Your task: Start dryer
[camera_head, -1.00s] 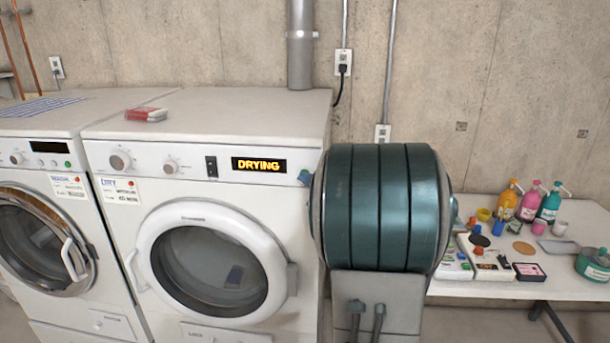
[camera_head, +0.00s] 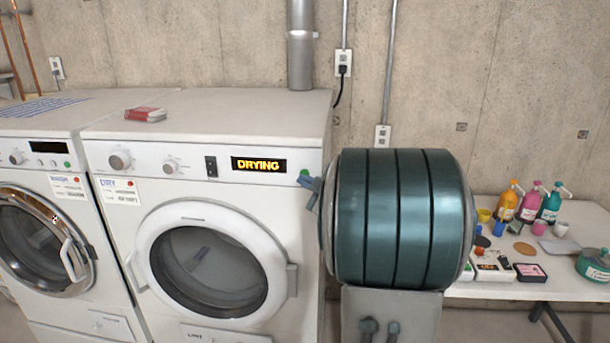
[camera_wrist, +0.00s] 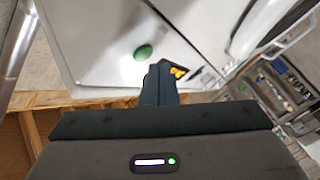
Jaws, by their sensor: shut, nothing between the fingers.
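The dryer (camera_head: 250,128) is the white front-loader in the middle of the head view, with its round door (camera_head: 208,262) shut and something grey behind the glass. Its display (camera_head: 258,164) reads DRYING in yellow. A green button (camera_head: 305,173) sits at the right end of its panel; the green button also shows large in the wrist view (camera_wrist: 143,52), beyond the fingertips. My gripper (camera_head: 313,184) is shut and empty, its tips just below and right of the button, apart from it in the wrist view. The gripper's fingers point up in the wrist view (camera_wrist: 160,72).
A washer (camera_head: 40,200) stands left of the dryer. A red and white box (camera_head: 146,114) lies on the dryer top. At right, a white table (camera_head: 490,290) holds pump bottles (camera_head: 530,202) and small items. A concrete wall is behind.

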